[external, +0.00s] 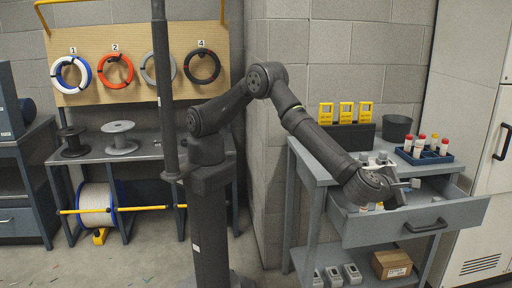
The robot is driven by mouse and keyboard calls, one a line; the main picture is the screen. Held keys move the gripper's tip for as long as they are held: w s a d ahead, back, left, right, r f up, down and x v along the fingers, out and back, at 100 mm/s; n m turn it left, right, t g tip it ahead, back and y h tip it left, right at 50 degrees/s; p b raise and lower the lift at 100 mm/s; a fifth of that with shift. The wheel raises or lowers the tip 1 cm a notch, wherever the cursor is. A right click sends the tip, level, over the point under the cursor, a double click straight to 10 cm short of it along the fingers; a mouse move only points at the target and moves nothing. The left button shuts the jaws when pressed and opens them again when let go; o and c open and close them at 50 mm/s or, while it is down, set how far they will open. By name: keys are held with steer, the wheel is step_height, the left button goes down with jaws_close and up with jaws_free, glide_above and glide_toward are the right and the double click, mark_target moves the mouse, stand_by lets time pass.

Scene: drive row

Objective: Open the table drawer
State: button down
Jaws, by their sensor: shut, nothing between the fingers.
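The table drawer (414,224) is in the grey table (311,168) at the right. It stands pulled out, with small white items visible inside and a dark bar handle (426,226) on its front. My gripper (412,184) is above the open drawer, behind its front panel and apart from the handle. Its fingers are small in this view and look closed and empty. My wrist hides the left part of the drawer's inside.
A cardboard box (391,264) and grey devices lie on the lower shelf. A light cabinet (470,120) stands close at the right.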

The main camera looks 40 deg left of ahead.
mark_target(357, 221)
steer(key=w+a+f+n+g+y, duration=0.2)
steer(key=w+a+n+g+y, duration=0.25)
steer(key=n, duration=0.95)
steer(key=w+a+f+n+g+y, duration=0.15)
steer(key=w+a+n+g, duration=0.3)
steer(key=a+n, duration=0.6)
steer(key=w+a+r+n+g+h, duration=0.15)
steer(key=n+g, duration=0.25)
steer(key=n, duration=1.3)
steer(key=a+r+n+g+h, duration=0.2)
steer(key=a+n+g, duration=0.1)
steer(key=n, duration=1.4)
steer(key=x, duration=0.6)
steer(key=w+a+x, duration=0.1)
steer(key=x, duration=0.5)
steer(key=a+f+x, duration=0.1)
steer(key=x, duration=0.6)
steer(key=shift+w+r, duration=0.1)
steer(key=shift+w, duration=0.2)
steer(key=shift+s+d+f, duration=0.15)
steer(key=shift+s+d, duration=0.4)
steer(key=shift+s+d+f, duration=0.15)
steer(key=shift+s+d, duration=0.8)
steer(key=shift+d, duration=0.05)
